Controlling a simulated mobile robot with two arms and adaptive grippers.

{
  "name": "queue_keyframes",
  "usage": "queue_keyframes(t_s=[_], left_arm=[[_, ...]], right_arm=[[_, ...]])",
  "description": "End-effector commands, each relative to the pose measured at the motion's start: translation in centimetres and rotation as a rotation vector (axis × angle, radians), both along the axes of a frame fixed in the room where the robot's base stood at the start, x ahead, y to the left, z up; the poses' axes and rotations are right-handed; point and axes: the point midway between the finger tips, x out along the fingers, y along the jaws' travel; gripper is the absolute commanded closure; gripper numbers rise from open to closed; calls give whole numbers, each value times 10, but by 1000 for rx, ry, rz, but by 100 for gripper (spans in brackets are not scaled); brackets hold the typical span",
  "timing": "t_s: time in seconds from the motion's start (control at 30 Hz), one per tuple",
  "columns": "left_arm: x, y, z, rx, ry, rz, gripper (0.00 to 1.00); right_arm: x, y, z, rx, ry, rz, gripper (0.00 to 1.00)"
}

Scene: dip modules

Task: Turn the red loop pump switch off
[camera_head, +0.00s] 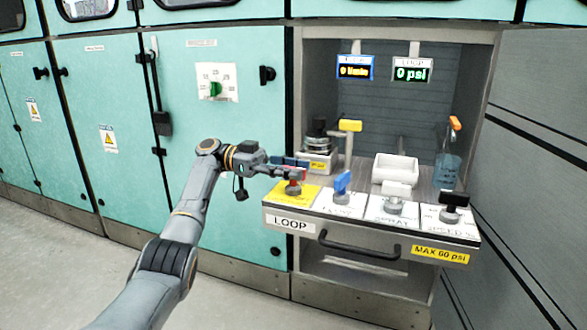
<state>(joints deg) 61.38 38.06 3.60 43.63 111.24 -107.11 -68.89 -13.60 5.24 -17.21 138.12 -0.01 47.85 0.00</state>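The red loop pump switch (293,188) sits on the yellow plate (284,196) at the left end of the control panel, above a "LOOP" label. My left arm reaches in from the lower left. Its gripper (296,169) is at the top of the red switch and partly covers it. I cannot tell whether the fingers touch or enclose the switch. The LOOP display (412,74) reads 0 psi in green. My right gripper is not in view.
Right of the red switch are a blue switch (342,183), a white switch (396,192) and a black switch (453,203). Behind stand a yellow-handled valve (350,126) and a white container (395,168). A dark drawer handle (360,247) is below. Teal cabinets (100,110) line the left.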

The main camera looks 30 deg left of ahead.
Motion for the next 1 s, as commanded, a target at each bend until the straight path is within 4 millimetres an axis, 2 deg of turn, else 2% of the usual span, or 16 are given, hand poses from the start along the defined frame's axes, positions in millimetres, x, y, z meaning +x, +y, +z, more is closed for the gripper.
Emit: queue_keyframes(t_s=[0.27,0.37,0.7,0.83,1.0], left_arm=[[0,0,4,-1,-2,1,62],[0,0,16,0,-3,1,62],[0,0,80,-2,-5,0,62],[0,0,94,-1,-1,0,62],[0,0,100,0,1,0,62]], right_arm=[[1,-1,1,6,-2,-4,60],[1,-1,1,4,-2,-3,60],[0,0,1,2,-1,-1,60],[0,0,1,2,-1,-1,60],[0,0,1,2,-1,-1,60]])
